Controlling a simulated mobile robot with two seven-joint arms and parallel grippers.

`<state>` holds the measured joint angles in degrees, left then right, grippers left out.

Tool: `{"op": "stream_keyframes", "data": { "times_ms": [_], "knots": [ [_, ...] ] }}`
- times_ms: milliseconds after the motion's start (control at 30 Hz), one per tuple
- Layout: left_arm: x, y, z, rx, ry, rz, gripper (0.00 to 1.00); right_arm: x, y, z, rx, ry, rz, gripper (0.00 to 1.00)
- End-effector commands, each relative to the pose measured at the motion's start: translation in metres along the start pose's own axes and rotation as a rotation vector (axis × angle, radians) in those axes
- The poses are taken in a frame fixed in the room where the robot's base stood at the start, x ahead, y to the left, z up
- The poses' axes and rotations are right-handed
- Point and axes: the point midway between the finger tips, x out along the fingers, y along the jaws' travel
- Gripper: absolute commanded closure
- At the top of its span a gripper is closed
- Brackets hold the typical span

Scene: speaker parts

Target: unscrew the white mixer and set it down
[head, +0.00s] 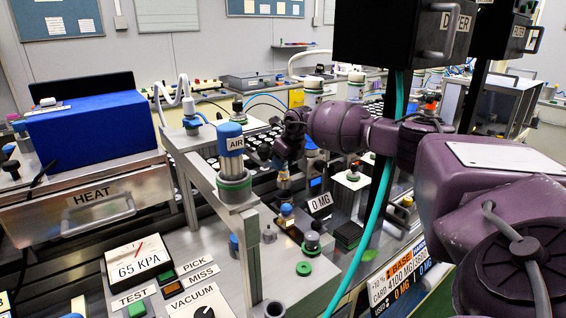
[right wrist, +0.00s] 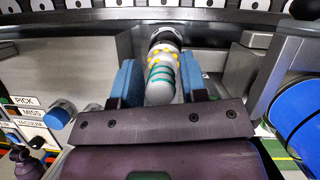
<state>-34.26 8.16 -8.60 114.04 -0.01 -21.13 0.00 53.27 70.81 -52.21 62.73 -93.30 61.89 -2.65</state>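In the right wrist view a pale white-grey rounded cylinder (right wrist: 163,82) with teal stripes and yellow dots sits in a dark round mount. I take it to be the white mixer. The blue fingers of my right gripper (right wrist: 161,88) stand on either side of it, very close. I cannot tell whether they touch it. In the head view my right gripper (head: 287,165) hangs at the middle, behind the metal frame, and largely hides the mixer. My left gripper is not in view.
A metal frame with a blue AIR cylinder (head: 230,140) stands left of my right gripper. A teal hose (head: 378,205) runs down in front of my right arm. The bench is crowded.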

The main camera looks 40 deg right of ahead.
Motion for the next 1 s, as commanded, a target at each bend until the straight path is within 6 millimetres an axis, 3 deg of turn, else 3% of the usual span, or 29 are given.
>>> {"op": "stream_keyframes", "data": {
  "times_ms": [600,900,1000],
  "knots": [
    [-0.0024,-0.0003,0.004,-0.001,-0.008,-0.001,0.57,-0.0002,-0.0018,-0.0002,0.428,0.0,-0.178,0.6],
    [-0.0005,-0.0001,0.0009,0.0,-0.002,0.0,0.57,-0.0003,-0.0023,-0.0002,0.457,-0.001,-0.189,0.6],
    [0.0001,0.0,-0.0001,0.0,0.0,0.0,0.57,-0.0003,-0.0023,-0.0002,0.456,-0.001,-0.189,0.76]
  ]
}}
